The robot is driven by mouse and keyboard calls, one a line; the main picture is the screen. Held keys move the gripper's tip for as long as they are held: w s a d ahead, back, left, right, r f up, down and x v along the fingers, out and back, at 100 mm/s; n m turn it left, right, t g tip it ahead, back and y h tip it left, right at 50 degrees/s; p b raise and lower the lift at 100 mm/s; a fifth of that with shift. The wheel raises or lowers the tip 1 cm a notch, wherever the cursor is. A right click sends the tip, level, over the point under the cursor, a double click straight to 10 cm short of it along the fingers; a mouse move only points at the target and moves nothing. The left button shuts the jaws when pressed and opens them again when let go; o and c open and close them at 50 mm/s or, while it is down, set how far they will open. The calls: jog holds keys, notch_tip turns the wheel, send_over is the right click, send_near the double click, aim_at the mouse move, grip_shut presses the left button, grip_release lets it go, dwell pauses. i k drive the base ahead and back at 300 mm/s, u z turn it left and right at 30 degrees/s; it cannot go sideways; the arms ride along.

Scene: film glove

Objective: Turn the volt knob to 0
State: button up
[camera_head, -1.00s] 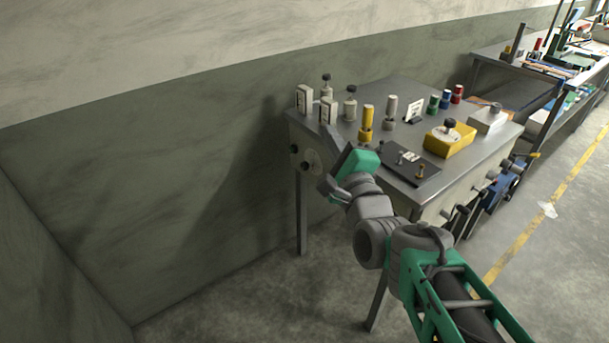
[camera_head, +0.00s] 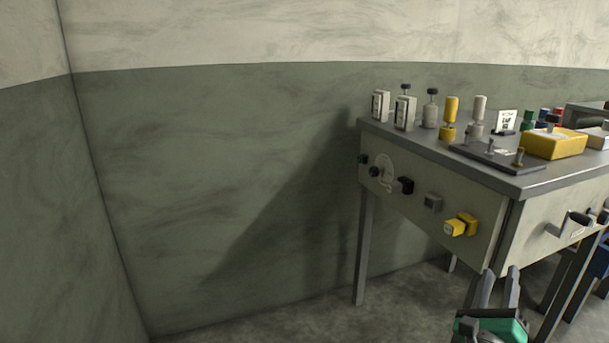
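The bench (camera_head: 470,165) has several knobs on its left end panel. A round pale dial plate (camera_head: 387,163) has a small black knob (camera_head: 374,172) at its left edge. Another small black knob (camera_head: 362,159) sits further left, and a larger black knob (camera_head: 406,185) sits to the right. A grey square knob (camera_head: 433,203) and a yellow knob (camera_head: 460,225) follow. I cannot read labels, so I cannot tell which is the volt knob. My gripper (camera_head: 500,272) is at the lower right, fingers pointing up and apart, empty, below and right of these knobs.
Tall insulators, small meters (camera_head: 404,112), a black board (camera_head: 496,157) and a yellow box (camera_head: 555,143) stand on the bench top. A black handle (camera_head: 570,222) juts from the right side panel. The floor and wall to the left are clear.

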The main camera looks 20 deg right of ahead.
aim_at(374, 170)
jog(key=u, duration=0.5)
jog(key=i, duration=2.15)
jog(key=z, duration=1.15)
